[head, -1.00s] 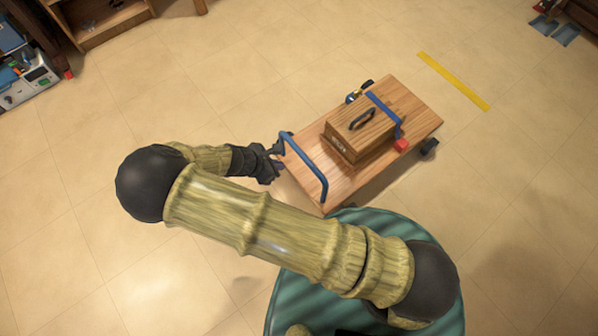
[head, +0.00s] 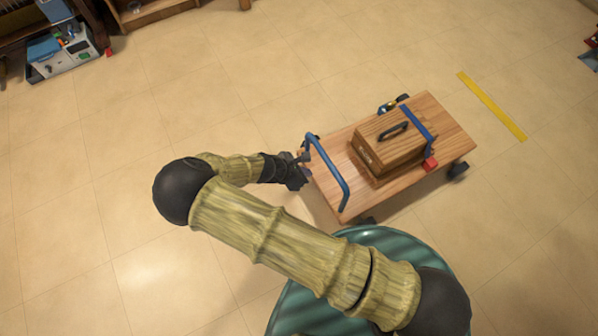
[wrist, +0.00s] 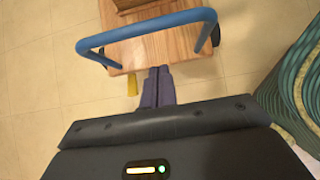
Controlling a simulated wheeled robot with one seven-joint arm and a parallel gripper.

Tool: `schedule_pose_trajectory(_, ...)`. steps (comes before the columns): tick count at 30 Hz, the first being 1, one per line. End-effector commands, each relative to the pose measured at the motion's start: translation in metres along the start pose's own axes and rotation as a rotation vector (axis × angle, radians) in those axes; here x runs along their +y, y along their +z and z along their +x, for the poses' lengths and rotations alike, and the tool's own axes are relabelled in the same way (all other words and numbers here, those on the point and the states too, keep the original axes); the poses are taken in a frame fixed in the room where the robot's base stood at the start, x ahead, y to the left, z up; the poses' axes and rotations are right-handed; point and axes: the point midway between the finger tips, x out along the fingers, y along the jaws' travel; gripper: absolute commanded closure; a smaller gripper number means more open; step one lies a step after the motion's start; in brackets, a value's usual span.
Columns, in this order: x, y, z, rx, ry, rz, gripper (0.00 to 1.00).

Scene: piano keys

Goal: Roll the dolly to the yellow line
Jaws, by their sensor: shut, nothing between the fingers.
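The dolly is a flat wooden platform (head: 450,124) on dark wheels, with a blue bar handle (head: 328,172) at its left end. The handle also crosses the top of the wrist view (wrist: 150,24). The yellow line (head: 492,106) lies on the floor beyond the dolly's right end, with a floor gap between them. My gripper (head: 304,164) is at the dolly's left end by the handle. In the wrist view its fingers (wrist: 158,86) are together and empty, reaching the platform's near edge below the bar. I cannot tell whether they touch it.
A wooden box (head: 384,150) under a blue strap (head: 418,130) rides on the dolly. A red block (head: 430,164) sits at the platform's near edge. A grey crate of items (head: 68,60) stands far left. Tiled floor around the yellow line is clear.

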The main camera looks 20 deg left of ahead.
Motion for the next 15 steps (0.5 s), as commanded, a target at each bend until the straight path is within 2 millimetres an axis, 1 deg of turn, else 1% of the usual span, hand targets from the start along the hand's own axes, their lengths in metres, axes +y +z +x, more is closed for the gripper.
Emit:
schedule_pose_trajectory(1,0.000,-0.001,0.013,-0.001,-0.002,0.002,1.00)
schedule_pose_trajectory(7,-0.001,0.000,0.048,-0.001,-0.004,0.005,1.00)
schedule_pose_trajectory(10,-0.001,0.012,0.059,0.000,-0.003,0.005,1.00)
schedule_pose_trajectory(15,0.000,0.023,0.070,0.001,-0.001,0.004,1.00)
